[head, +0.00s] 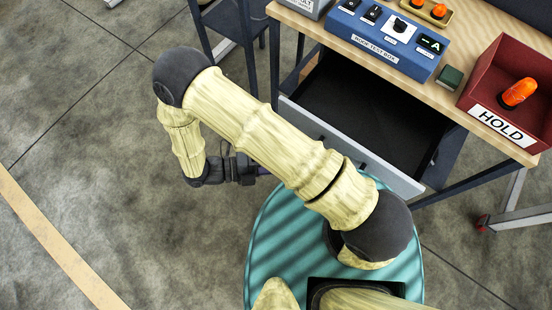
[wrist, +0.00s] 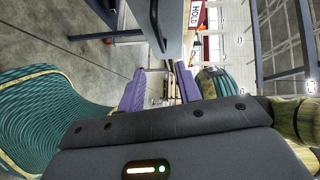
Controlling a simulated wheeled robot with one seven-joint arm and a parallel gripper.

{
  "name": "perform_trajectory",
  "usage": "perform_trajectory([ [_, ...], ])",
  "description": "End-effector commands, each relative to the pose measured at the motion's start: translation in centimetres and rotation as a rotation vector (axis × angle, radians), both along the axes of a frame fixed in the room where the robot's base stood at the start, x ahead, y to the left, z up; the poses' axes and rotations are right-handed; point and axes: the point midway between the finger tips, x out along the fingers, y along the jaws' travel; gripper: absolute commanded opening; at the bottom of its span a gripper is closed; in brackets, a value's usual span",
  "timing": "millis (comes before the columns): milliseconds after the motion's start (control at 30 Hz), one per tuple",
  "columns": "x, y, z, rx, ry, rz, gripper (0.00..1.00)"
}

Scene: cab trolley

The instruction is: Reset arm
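My arm is folded over my base in the head view, with its elbow out to the left. My gripper (head: 262,171) is low beside the table's open drawer and mostly hidden behind the arm there. In the wrist view, the two purple fingers of my gripper (wrist: 160,74) stand apart with nothing seen held between them.
The drawer (head: 365,110) is pulled out and looks empty; its front lies close to my arm. On the table (head: 455,98) are a blue roof test box (head: 385,42), a small green block (head: 450,77) and a red HOLD bin (head: 478,76) holding an orange lamp (head: 518,93). Left floor is clear.

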Motion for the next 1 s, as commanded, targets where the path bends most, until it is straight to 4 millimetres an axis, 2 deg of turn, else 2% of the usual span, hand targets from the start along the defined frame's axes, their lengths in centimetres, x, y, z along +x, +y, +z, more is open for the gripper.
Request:
perform_trajectory([
  [367,0.0,-0.1,0.0,0.001,-0.001,-0.002,0.34],
  [533,0.7,-0.7,1.3,0.063,-0.067,-0.084,0.34],
  [667,1.8,-1.9,3.6,0.178,-0.211,-0.257,0.34],
  [1000,4.4,-5.6,9.8,0.464,-0.767,-0.900,0.34],
])
